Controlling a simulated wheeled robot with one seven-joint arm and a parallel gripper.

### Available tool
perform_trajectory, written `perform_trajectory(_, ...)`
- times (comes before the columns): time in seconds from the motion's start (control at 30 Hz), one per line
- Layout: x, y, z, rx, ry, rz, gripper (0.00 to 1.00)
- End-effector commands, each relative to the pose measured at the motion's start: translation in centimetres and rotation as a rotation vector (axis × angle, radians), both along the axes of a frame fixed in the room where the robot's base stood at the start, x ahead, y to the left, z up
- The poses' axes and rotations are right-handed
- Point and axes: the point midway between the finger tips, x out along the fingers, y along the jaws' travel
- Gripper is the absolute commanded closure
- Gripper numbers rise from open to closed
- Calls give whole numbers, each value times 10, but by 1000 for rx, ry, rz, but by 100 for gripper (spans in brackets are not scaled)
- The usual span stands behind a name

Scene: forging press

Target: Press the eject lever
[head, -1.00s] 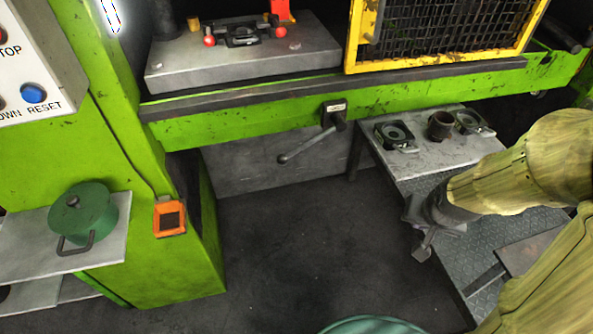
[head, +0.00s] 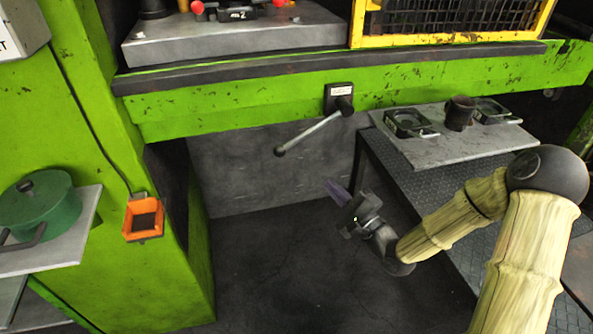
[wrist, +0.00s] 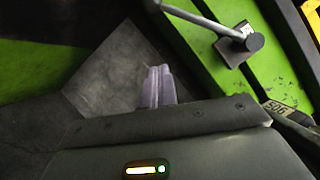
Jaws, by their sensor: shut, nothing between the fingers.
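The eject lever (head: 314,133) is a grey rod with a dark knob at its lower left end. It slopes down from a dark pivot on the front of the green press beam. In the wrist view the lever (wrist: 202,18) shows at the top, beyond the fingertips. My gripper (head: 336,191) is below and to the right of the lever's knob, apart from it, with its fingers pointing up and left. Its pale fingers (wrist: 158,86) are together and empty in the wrist view.
A grey side table (head: 440,148) with several dark fixtures and a cup stands right of the lever. The green press beam (head: 230,108) runs above. An orange box (head: 143,217) hangs on the left column. The floor below the lever is clear.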

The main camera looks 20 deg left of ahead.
Motion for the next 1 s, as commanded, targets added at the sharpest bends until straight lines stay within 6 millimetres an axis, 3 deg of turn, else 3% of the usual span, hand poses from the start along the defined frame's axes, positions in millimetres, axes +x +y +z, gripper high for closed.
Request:
perform_trajectory(0.47, 4, 6, 3, 11, 2, 2, 100)
perform_trajectory(1.0, 54, 75, 21, 10, -2, 3, 100)
